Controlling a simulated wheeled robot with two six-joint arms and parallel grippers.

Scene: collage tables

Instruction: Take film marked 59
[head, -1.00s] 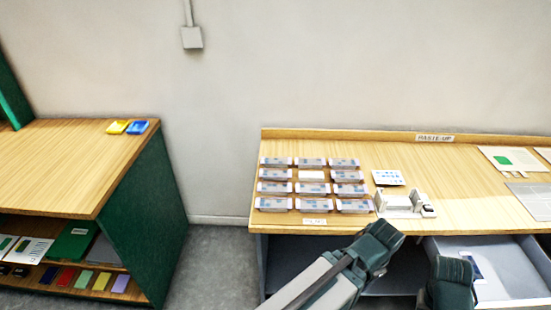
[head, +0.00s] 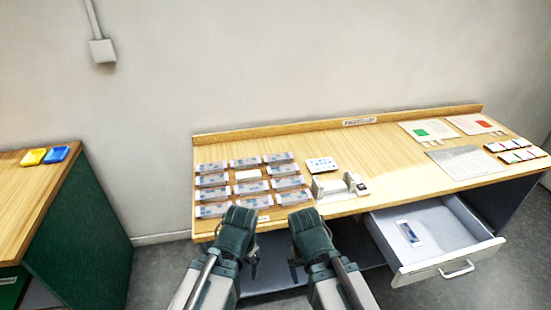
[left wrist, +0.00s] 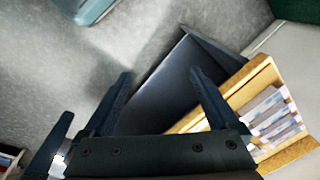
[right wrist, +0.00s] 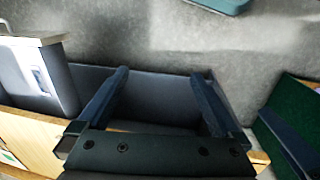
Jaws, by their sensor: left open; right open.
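Several film packets (head: 245,175) lie in rows on the left part of the paste-up table (head: 380,170). They are pale with bluish prints; their numbers are too small to read, so I cannot tell which is 59. Some packets also show at the right of the left wrist view (left wrist: 272,120). My left gripper (head: 240,237) is open and empty in front of the table's near edge, close to the front row. My right gripper (head: 305,237) is open and empty beside it, also before the edge. Neither touches a packet.
A white-grey device (head: 335,187) and a small card (head: 321,164) stand right of the packets. An open drawer (head: 440,235) juts out at the right, holding one strip (head: 409,233). A green-sided cabinet (head: 80,225) stands left, with floor between.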

